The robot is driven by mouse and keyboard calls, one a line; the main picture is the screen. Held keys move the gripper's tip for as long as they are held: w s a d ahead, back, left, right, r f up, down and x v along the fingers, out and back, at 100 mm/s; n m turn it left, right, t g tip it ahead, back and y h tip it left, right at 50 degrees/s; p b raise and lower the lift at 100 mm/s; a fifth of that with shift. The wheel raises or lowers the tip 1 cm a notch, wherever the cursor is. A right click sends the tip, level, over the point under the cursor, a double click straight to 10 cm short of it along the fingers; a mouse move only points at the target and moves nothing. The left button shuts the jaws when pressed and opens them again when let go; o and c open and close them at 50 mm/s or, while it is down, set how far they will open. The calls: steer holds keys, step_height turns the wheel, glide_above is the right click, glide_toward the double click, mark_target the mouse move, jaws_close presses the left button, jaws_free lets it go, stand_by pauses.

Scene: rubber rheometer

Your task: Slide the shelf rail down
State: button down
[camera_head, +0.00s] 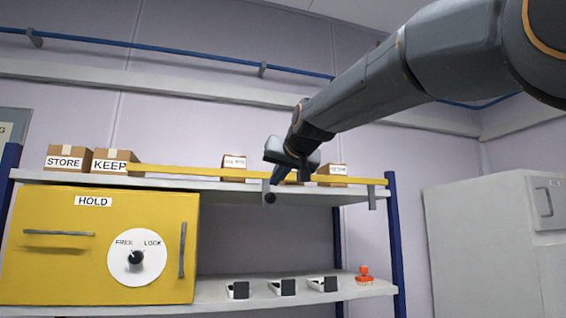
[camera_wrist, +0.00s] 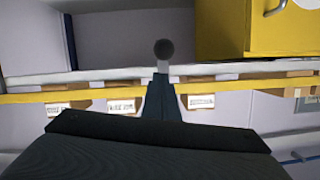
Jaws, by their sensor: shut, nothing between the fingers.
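The yellow shelf rail (camera_head: 225,173) runs along the front of the upper shelf, above its board. It also crosses the wrist view (camera_wrist: 75,96), which looks upside down. A grey tab (camera_head: 266,186) with a dark round knob (camera_head: 269,198) hangs from the rail near its middle; the knob also shows in the wrist view (camera_wrist: 164,48). My gripper (camera_head: 283,165) is at the rail, just above and right of the knob. Its narrow fingers (camera_wrist: 161,78) are shut, with the knob beyond their tips. I cannot tell whether they touch the rail or tab. My gripper hides part of the rail.
Boxes labelled STORE (camera_head: 68,158) and KEEP (camera_head: 114,161), and smaller boxes (camera_head: 233,162), stand on the upper shelf. Below are a yellow HOLD cabinet (camera_head: 60,265), small black-and-white blocks (camera_head: 282,287) and a red-orange item (camera_head: 364,276). A white cabinet (camera_head: 480,240) stands right.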

steer(key=shift+a+f, duration=0.1)
steer(key=shift+f, duration=0.65)
steer(key=shift+f, duration=0.15)
step_height(320, 180, down, 5)
steer(key=b, duration=0.4)
steer(key=shift+b, duration=0.4)
steer(key=shift+w+f, duration=0.1)
